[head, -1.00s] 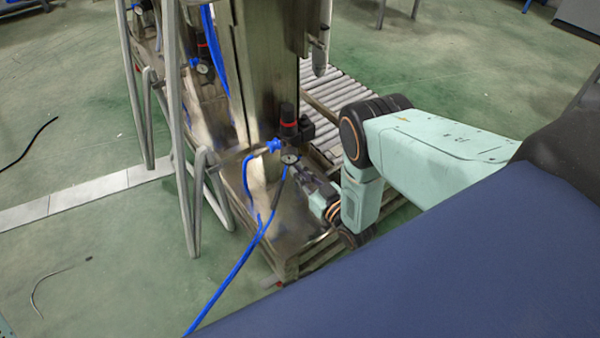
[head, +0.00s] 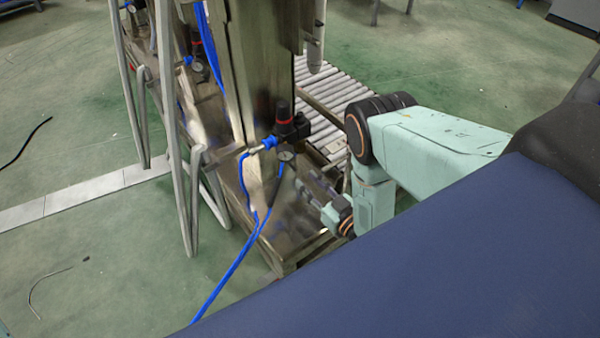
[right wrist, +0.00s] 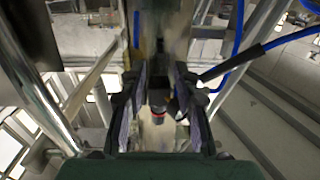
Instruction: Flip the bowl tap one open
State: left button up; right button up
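No part can be told for certain as bowl tap one. A black air regulator with a red band (head: 284,116) sits on the steel machine, with a round gauge (head: 286,155) below it and a blue hose joined at its left. My right gripper (head: 316,192) is just right of and below the gauge, small and blurred. In the right wrist view its two fingers (right wrist: 159,82) stand apart. A dark fitting with a red band (right wrist: 158,103) shows between them; I see no contact. My left gripper is not in view.
The steel column (head: 262,70) stands behind the regulator. Grey tube legs (head: 183,170) stand to the left. A blue hose (head: 236,262) runs down to the floor. A roller conveyor (head: 335,90) lies behind my right arm.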

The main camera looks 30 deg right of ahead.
jog(key=s, duration=0.6)
jog(key=shift+d, duration=0.45)
jog(key=a+f+g, duration=0.1)
jog(key=s+a+f+g, duration=0.1)
jog(key=g, duration=0.1)
jog(key=a+f+m+g+h, duration=0.1)
jog(key=g, duration=0.1)
jog(key=shift+s+a+f, duration=0.2)
jog(key=shift+a, duration=0.2)
jog(key=s+a+r+m+g+h, duration=0.1)
jog(key=s+a+r+g, duration=0.1)
jog(key=s+g, duration=0.65)
jog(key=s+a+r+g+h, duration=0.15)
jog(key=s+g, duration=0.25)
jog(key=s, duration=0.9)
notch_tip(320, 180, up, 13)
jog(key=s+p, duration=0.1)
jog(key=p, duration=1.2)
jog(key=shift+s+d+r+y, duration=0.2)
jog(key=shift+y, duration=0.15)
